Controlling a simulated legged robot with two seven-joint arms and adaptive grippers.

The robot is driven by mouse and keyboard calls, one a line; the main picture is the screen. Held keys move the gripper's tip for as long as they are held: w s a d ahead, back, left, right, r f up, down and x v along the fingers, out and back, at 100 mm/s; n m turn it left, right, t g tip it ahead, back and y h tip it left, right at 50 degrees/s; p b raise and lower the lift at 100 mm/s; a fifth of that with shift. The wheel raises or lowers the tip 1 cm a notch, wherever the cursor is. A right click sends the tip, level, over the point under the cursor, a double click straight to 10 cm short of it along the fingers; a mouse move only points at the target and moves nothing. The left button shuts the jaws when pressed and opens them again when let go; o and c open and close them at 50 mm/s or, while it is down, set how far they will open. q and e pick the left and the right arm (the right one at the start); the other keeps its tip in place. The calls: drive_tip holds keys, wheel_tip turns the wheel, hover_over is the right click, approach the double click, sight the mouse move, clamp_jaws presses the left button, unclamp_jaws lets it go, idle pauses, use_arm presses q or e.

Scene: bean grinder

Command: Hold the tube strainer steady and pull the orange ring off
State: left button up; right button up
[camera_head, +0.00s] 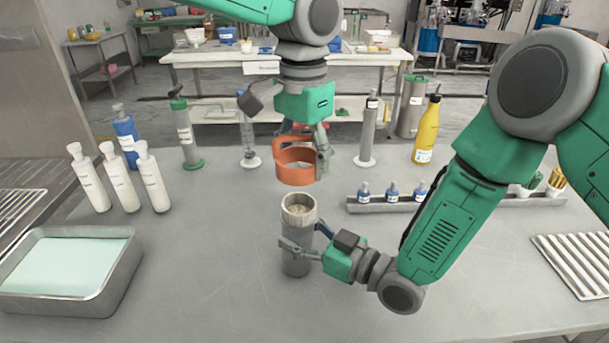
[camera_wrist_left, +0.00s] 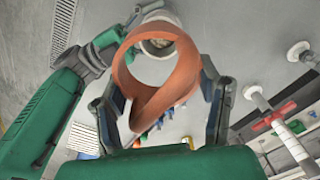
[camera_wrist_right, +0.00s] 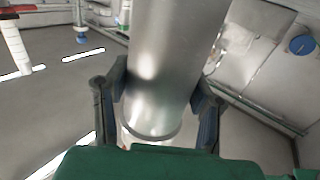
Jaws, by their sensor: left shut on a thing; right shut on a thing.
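The orange ring (camera_head: 296,173) is in the air above the tube strainer, apart from it. My left gripper (camera_head: 318,150) is shut on the ring; in the left wrist view the ring (camera_wrist_left: 183,80) sits between the fingers. The tube strainer (camera_head: 297,262) is a grey metal cylinder standing upright on the table, its top open with pale contents (camera_head: 299,208). My right gripper (camera_head: 298,247) is shut on its side; in the right wrist view the metal cylinder (camera_wrist_right: 170,75) is between the fingers.
White bottles (camera_head: 118,180) stand at left behind a metal tray of pale green liquid (camera_head: 127,270). A yellow bottle (camera_head: 427,130) stands at the back right. A rack (camera_head: 480,204) with small blue-capped vials is at right. The front of the table is clear.

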drive_tip(key=o, duration=1.5)
